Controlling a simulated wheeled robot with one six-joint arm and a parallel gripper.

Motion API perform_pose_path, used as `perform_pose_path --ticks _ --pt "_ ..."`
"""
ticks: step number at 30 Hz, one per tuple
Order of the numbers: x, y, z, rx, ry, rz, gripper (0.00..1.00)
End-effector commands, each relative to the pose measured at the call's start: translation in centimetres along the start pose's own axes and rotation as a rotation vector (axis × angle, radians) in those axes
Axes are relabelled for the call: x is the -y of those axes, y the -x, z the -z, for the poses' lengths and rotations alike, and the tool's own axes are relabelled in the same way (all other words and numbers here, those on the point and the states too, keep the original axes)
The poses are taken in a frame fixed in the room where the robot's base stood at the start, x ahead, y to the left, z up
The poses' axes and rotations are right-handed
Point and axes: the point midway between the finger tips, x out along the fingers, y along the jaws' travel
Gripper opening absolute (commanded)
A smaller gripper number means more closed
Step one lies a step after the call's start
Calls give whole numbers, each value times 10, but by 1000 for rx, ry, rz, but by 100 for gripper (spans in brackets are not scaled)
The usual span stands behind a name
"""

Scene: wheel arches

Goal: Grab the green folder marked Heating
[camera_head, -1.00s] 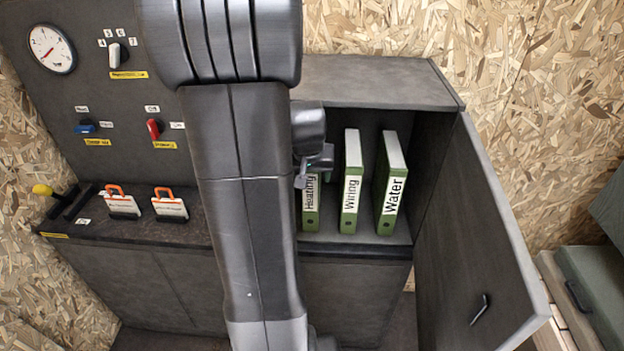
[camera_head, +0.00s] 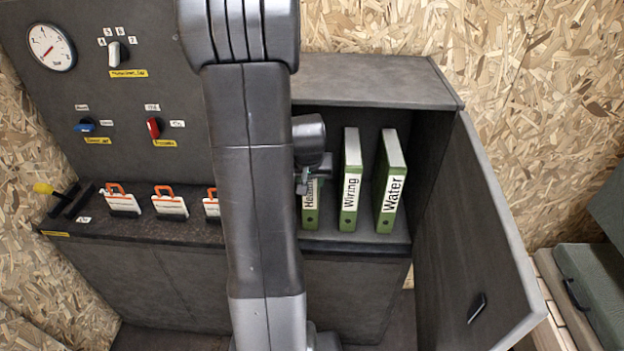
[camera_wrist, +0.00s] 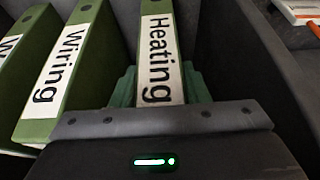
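The green folder marked Heating (camera_head: 310,212) stands upright in the open cabinet, left of the other folders. My arm and gripper partly cover it in the head view. In the wrist view the Heating folder (camera_wrist: 158,50) stands in the middle, its white label facing me. My gripper (camera_wrist: 160,88) has one teal finger pad against each side of this folder, with no clear gap, and looks shut on it. In the head view my gripper (camera_head: 316,176) is at the folder's upper front. The folder appears to be still on the cabinet floor.
The Wiring folder (camera_head: 350,185) and Water folder (camera_head: 391,185) stand to the right. The cabinet door (camera_head: 470,240) hangs open on the right. The cabinet top (camera_head: 375,80) is above the folders. A ledge with orange-handled white tags (camera_head: 170,204) lies left.

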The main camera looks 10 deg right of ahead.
Motion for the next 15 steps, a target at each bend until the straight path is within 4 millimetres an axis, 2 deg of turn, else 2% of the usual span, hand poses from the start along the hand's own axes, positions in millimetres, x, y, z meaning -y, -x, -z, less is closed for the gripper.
perform_pose_path --ticks 1,4,15 --pt "0 0 0 0 0 0 20" --pt "0 0 0 0 0 0 0" --pt "0 1 1 -3 1 0 0"
